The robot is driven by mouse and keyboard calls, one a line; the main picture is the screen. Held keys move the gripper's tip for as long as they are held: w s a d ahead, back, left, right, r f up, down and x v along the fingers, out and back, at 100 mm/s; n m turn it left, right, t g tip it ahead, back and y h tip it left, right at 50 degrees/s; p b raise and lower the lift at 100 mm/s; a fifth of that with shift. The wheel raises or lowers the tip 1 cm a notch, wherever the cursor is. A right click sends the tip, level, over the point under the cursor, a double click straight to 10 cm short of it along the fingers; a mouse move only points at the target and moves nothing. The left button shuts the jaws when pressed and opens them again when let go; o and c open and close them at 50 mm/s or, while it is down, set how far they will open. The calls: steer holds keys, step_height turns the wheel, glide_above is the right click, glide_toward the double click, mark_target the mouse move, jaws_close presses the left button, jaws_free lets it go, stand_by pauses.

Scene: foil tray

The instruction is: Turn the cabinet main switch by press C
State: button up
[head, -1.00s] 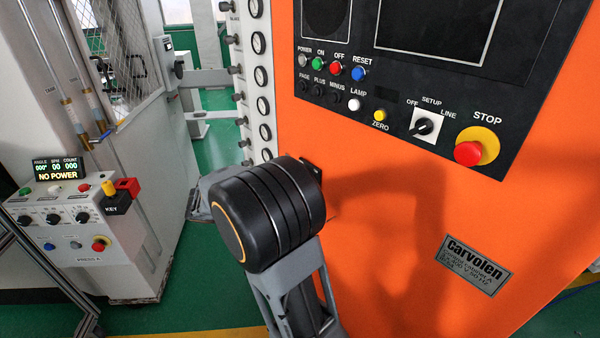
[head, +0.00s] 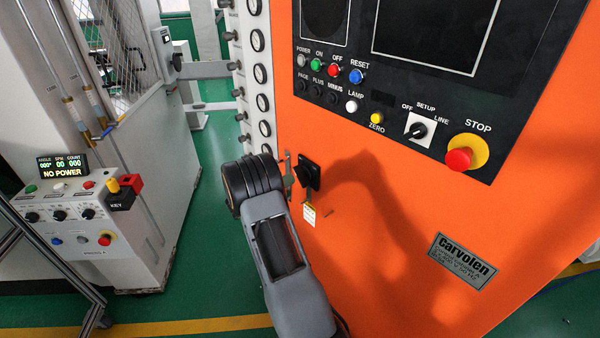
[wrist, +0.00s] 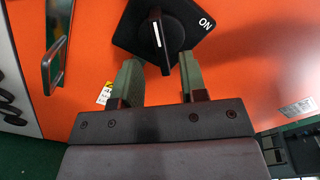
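The cabinet main switch (head: 308,172) is a black rotary switch on the orange cabinet's front, right of my arm in the head view. In the wrist view the switch (wrist: 165,30) shows a black square plate, a raised handle with a white line, and an "ON" mark to the right. The white line runs nearly up and down, tilted slightly. My gripper (wrist: 160,62) is open, with one green-grey finger on each side of the handle's near end. I cannot tell whether either finger touches it.
A metal hasp or handle (wrist: 55,62) stands out left of the switch, and a small tag (head: 309,214) hangs below it. The press console (head: 75,215) reads "NO POWER". The cabinet's control panel (head: 400,100) with a STOP button is above. Gauges line the cabinet's left edge.

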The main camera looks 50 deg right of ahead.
mark_target(297, 175)
steer(key=d, duration=0.4)
steer(key=s+d+p, duration=0.1)
steer(key=d, duration=0.1)
steer(key=shift+d, duration=0.25)
steer(key=shift+w, duration=0.1)
steer(key=shift+c, duration=0.3)
jaws_close()
